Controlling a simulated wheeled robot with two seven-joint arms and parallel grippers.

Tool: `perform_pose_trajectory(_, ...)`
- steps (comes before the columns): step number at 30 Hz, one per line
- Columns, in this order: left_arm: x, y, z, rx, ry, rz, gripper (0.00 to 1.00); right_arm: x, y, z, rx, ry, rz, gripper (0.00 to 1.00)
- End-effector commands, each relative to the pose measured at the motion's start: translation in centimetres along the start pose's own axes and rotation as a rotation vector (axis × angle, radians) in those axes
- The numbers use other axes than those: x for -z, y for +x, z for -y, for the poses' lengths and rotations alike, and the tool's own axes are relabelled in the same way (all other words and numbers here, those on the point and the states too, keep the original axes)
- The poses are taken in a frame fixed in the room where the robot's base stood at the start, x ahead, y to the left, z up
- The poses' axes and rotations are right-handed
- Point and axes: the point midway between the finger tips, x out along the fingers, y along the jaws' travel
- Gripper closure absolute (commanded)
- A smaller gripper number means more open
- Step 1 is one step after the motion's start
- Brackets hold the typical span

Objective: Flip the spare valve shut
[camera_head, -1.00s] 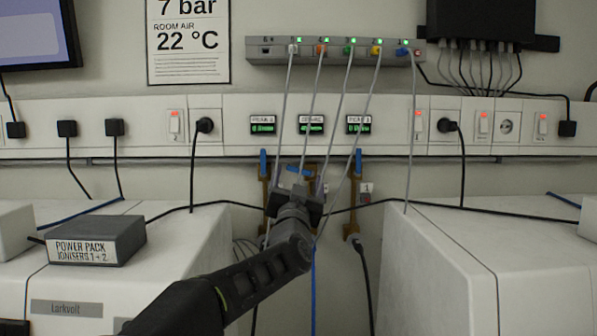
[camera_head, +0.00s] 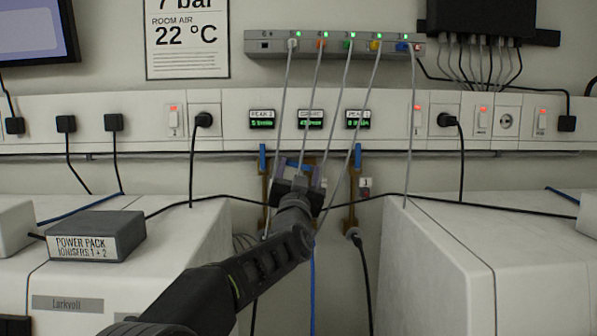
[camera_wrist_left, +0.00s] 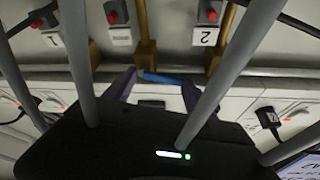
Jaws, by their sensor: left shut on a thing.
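A row of brass pipes with blue valve levers hangs below the wall trunking. The left lever (camera_head: 263,158) and right lever (camera_head: 357,159) stand upright along their pipes. My left gripper (camera_head: 302,172) is at the middle pipe and hides most of it. In the left wrist view, my gripper's fingers (camera_wrist_left: 157,88) are on either side of a blue lever (camera_wrist_left: 163,78), which lies crosswise in the picture, and are shut on it. Numbered tags, among them a 2 (camera_wrist_left: 204,38), show by the pipes. My right gripper is not in view.
Grey cables (camera_head: 340,130) run from the grey port strip (camera_head: 335,46) down past my left gripper and cross close to it. White cabinets (camera_head: 450,250) stand on both sides. A power pack (camera_head: 95,235) sits on the left one.

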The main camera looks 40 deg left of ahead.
Motion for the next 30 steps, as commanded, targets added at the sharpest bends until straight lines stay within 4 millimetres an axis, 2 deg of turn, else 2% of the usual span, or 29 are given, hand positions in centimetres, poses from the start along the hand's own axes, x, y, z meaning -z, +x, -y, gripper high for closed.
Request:
perform_pose_trajectory(4,0.0,0.1,0.5,0.009,0.0,-0.002,0.76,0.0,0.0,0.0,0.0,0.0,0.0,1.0)
perform_pose_trajectory(8,-0.3,-0.1,0.4,0.028,-0.043,-0.003,0.76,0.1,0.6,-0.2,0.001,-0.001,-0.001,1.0)
perform_pose_trajectory(15,-0.8,-0.3,0.4,0.117,-0.249,-0.005,0.76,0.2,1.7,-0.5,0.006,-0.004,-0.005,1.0)
perform_pose_trajectory(23,-0.8,-0.2,0.5,0.122,-0.259,-0.003,0.76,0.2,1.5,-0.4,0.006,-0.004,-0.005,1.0)
perform_pose_trajectory(24,-0.8,-0.2,0.5,0.122,-0.259,-0.003,0.33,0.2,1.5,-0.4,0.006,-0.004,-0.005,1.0)
perform_pose_trajectory(28,-0.8,-0.3,0.4,0.12,-0.258,-0.003,0.22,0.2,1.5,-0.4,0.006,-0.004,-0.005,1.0)
perform_pose_trajectory(30,-0.8,-0.3,0.3,0.118,-0.258,-0.003,0.22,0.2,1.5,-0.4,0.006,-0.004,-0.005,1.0)
